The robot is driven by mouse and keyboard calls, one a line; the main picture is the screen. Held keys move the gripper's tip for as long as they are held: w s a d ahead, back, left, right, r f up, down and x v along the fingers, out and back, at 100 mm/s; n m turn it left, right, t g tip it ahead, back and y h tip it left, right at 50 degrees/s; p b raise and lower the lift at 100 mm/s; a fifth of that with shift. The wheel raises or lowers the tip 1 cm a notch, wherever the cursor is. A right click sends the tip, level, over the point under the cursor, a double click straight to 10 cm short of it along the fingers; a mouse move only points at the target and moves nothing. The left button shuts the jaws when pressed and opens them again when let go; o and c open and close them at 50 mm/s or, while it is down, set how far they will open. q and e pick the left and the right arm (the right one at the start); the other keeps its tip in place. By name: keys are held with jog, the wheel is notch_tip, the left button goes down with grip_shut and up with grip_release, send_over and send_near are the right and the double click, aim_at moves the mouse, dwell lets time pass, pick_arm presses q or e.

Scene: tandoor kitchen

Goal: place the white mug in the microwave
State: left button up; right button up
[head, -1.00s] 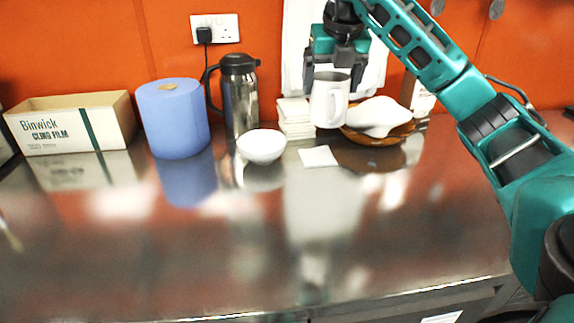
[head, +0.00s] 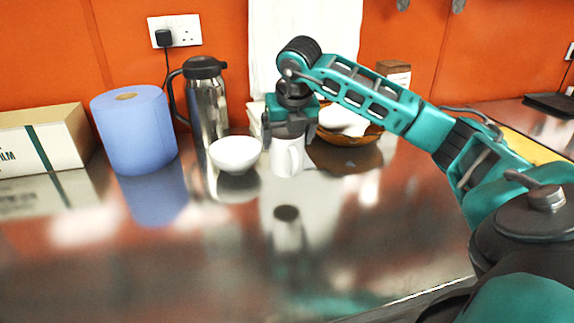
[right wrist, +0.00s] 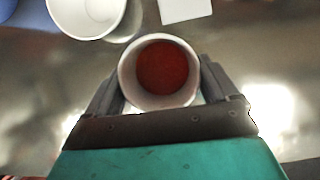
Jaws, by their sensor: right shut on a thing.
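The white mug (head: 287,157) is upright in my right gripper (head: 291,136) in the head view. The gripper is shut on it from above and behind. A gap between the mug and its reflection shows it held above the steel counter. In the right wrist view the mug (right wrist: 126,75) sits between the two fingers of the right gripper (right wrist: 165,100), its opening facing the camera and its inside reddish-brown. My left gripper and the microwave are in neither view.
A white bowl (head: 236,156) stands just left of the mug. Behind are a steel flask (head: 207,105), blue roll (head: 135,130), cling film box (head: 50,140) and brown bowl (head: 345,157). The front of the counter (head: 190,260) is clear.

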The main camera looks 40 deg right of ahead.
aim_at(287, 162)
jog(key=shift+f+b, duration=0.35)
jog(key=shift+f, duration=2.95)
jog(key=o, duration=1.2)
